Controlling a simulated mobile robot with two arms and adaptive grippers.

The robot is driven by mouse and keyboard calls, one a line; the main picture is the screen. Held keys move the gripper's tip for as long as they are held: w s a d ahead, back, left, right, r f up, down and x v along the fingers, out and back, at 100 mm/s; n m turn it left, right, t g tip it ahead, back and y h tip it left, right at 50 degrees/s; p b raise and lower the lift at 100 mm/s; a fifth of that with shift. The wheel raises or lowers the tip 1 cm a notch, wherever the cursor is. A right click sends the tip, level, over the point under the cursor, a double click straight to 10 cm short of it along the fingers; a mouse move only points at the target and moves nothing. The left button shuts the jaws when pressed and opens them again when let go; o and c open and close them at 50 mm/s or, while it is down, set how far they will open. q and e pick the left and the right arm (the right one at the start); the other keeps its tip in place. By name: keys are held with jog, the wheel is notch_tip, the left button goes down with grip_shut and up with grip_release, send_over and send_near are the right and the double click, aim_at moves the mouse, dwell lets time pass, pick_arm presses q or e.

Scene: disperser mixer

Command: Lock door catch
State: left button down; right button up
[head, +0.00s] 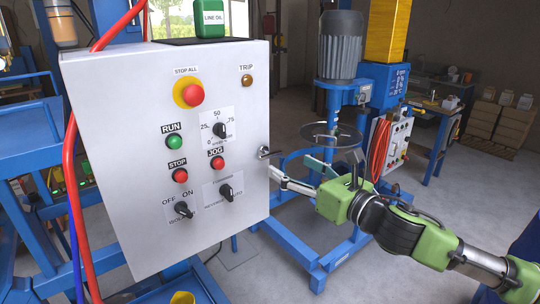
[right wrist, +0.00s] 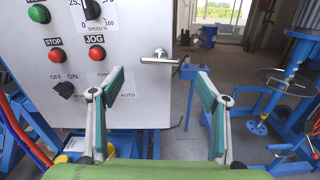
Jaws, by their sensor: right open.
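The door catch is a small silver lever (head: 264,152) at the right edge of the white control panel door (head: 110,215). In the right wrist view the catch (right wrist: 161,57) lies roughly level, its handle pointing right past the panel edge. My right gripper (head: 297,170) is open and empty, to the right of the panel and close to the catch in the head view. In the right wrist view its two teal-padded fingers (right wrist: 158,85) are spread, with the catch beyond and above the gap between them. No contact shows. My left gripper is not in view.
The panel carries a red stop-all button (head: 193,95), a green run button (head: 173,142) and several knobs. A red hose (head: 68,130) runs along its left side. The blue mixer stand (head: 340,95) is behind my right arm. Floor is open right of the panel.

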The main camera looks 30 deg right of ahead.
aim_at(272, 154)
jog(key=w, duration=0.6)
jog(key=shift+a+r+b, duration=0.1)
jog(key=shift+a+b, duration=0.1)
jog(key=shift+b, duration=0.2)
jog(key=shift+w+r+p, duration=0.1)
jog(key=shift+w+p, duration=0.25)
jog(key=shift+w, duration=0.4)
jog(key=shift+w+a, duration=0.15)
jog(key=shift+w, duration=0.65)
jog(key=c, duration=1.1)
